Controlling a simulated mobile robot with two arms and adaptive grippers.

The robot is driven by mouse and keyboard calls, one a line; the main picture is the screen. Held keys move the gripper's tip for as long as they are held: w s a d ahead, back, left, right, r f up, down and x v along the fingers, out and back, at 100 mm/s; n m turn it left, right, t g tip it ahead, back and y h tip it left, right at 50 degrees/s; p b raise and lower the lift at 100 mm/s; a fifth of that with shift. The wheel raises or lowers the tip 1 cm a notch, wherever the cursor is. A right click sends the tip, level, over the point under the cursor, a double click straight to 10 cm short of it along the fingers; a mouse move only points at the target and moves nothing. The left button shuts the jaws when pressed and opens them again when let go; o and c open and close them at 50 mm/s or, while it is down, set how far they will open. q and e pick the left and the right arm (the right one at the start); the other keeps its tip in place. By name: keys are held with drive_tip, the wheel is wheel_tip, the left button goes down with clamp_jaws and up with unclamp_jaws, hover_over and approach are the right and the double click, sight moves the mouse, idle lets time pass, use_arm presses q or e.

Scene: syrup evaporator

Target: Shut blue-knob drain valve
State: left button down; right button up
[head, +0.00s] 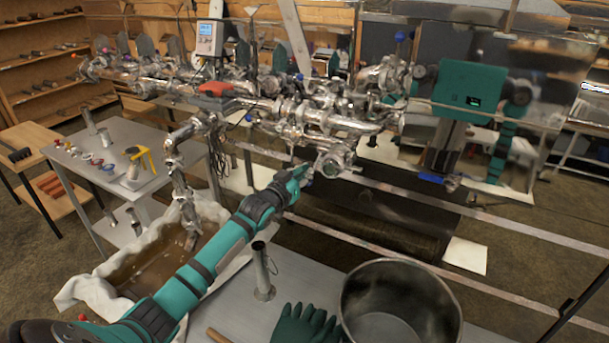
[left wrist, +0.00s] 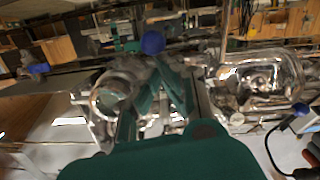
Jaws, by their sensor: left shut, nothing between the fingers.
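My left gripper (head: 304,170) is at the low front side of the metal pipework, in front of a round pipe fitting (head: 332,160). In the left wrist view its fingers (left wrist: 164,84) come together and hold nothing. A round blue knob (left wrist: 152,42) shows just beyond the fingertips; I cannot tell whether they touch it. A second blue knob (left wrist: 299,108) is at the right of that view. In the head view, blue knobs show on the upper pipework (head: 299,77) and at the back (head: 399,36). The knob beside the gripper is not clear there. My right gripper is out of view.
Shiny pipes and valves (head: 290,112) crowd the space around the gripper. A steel pot (head: 400,300), dark green gloves (head: 303,325) and an upright metal tube (head: 262,272) are on the front table. A cloth-lined basin (head: 130,265) is left of my arm.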

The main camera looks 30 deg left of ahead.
sight(309, 183)
use_arm(q)
drive_tip(key=f+b, duration=0.1)
drive_tip(key=w+f+b, duration=0.1)
drive_tip(key=f+b, duration=0.1)
drive_tip(key=shift+t, duration=0.3)
drive_tip(key=shift+w+a+f+b, duration=0.15)
drive_tip(key=shift+w+f+b, duration=0.75)
drive_tip(key=shift+f+b, duration=0.25)
drive_tip(key=shift+w+f+b, duration=0.4)
drive_tip(key=shift+w+b, duration=0.3)
drive_tip(key=shift+b, duration=0.05)
drive_tip(key=shift+w+f+b, duration=0.35)
drive_tip(key=shift+w+b, duration=0.35)
